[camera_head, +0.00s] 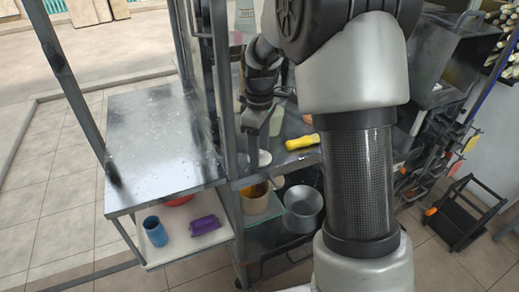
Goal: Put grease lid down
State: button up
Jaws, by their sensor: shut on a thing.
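My gripper (260,143) points down over the metal shelf behind the frame posts, left of my arm's big links. A small pale round lid (264,158) shows right at its fingertips, and the gripper is shut on it. The lid is at or just above the shelf surface; I cannot tell whether it touches. The fingers are small and partly hidden in shadow.
A yellow bottle-like object (302,142) lies right of the gripper. A bare metal table (155,140) is at left, with a blue cup (155,231) and purple pack (205,225) underneath.

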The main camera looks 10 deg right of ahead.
jog(key=shift+f, duration=0.15)
jog(key=o, duration=1)
